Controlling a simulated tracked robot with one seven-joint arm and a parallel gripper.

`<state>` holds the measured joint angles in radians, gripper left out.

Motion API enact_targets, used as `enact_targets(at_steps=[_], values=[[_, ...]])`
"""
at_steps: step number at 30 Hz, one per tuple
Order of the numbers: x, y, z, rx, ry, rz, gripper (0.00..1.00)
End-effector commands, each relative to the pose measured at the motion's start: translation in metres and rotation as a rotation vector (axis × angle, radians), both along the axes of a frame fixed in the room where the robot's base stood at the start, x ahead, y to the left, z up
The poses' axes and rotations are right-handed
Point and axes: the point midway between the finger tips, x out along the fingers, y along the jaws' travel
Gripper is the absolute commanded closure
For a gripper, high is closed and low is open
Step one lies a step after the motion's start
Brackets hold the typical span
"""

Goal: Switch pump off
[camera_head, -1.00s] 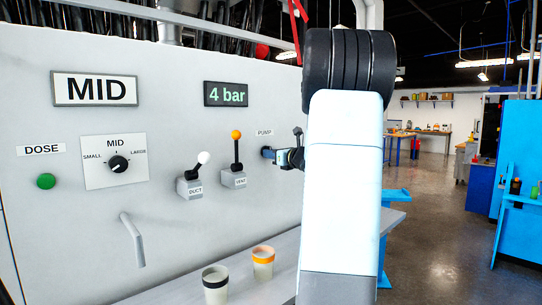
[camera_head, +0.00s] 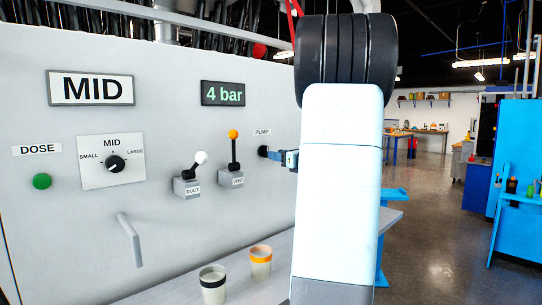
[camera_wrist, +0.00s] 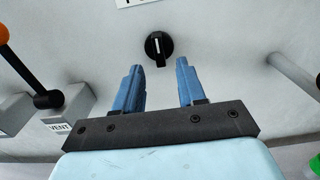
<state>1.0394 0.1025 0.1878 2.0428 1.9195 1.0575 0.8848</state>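The pump control is a black rotary knob (camera_wrist: 158,46) with a white line, on the grey panel in the wrist view. Its line stands nearly upright in that picture. In the head view the knob (camera_head: 263,151) shows under the PUMP label (camera_head: 262,132). My gripper (camera_wrist: 158,75) is open, with its two blue fingers apart and nothing between them. The knob lies just beyond the fingertips, roughly centred on the gap. I cannot tell whether a finger touches it. In the head view a blue finger (camera_head: 278,155) shows beside the knob; my arm hides the rest.
The VENT lever (camera_head: 234,150) has an orange ball and stands upright left of the knob. The DUCT lever (camera_head: 195,165) has a white ball and leans right. A size dial (camera_head: 115,163), green DOSE button (camera_head: 42,181), spout (camera_head: 130,240) and two cups (camera_head: 213,285) are further left.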

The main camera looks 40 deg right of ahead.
Motion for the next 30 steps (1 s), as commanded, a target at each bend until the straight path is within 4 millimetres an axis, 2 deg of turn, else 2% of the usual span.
enact_targets(at_steps=[6, 12, 18, 30], values=[[-0.043, -0.005, 0.0, -0.001, 0.001, -0.002, 0.6], [-0.071, -0.008, -0.001, 0.0, 0.001, -0.001, 0.6], [-0.082, -0.009, -0.001, 0.0, 0.0, 0.001, 0.6], [-0.083, -0.009, -0.001, 0.0, 0.0, 0.001, 0.6]])
